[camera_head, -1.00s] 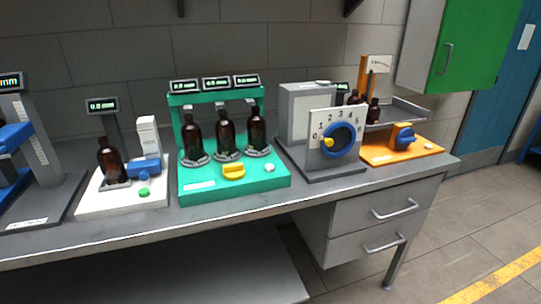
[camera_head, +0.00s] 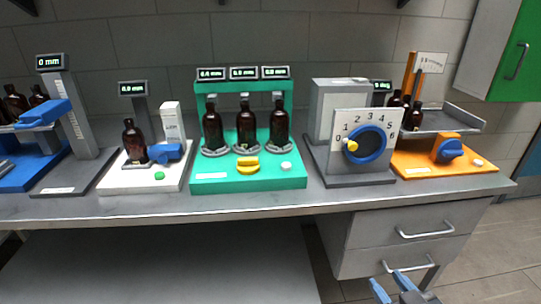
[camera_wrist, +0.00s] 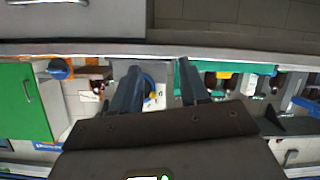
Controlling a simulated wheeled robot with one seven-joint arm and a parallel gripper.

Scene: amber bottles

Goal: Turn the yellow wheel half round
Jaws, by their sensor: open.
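The yellow wheel (camera_head: 248,166) is a bar-shaped handle on the front of the teal stand (camera_head: 220,182), below several amber bottles (camera_head: 246,128). It also shows small and upside down in the wrist view (camera_wrist: 227,75). My gripper (camera_head: 393,285) is low at the bottom right of the head view, in front of the drawers and below the bench top, well apart from the yellow wheel. In the wrist view its two fingers (camera_wrist: 158,70) are spread with nothing held between them.
A grey stand has a blue ring wheel (camera_head: 368,146) with a yellow knob (camera_head: 351,146) on a numbered dial. Right of it is an orange base (camera_head: 420,165) with a blue knob (camera_head: 449,150). A white scale (camera_head: 120,178) stands left. The bench's front strip (camera_head: 250,207) is clear.

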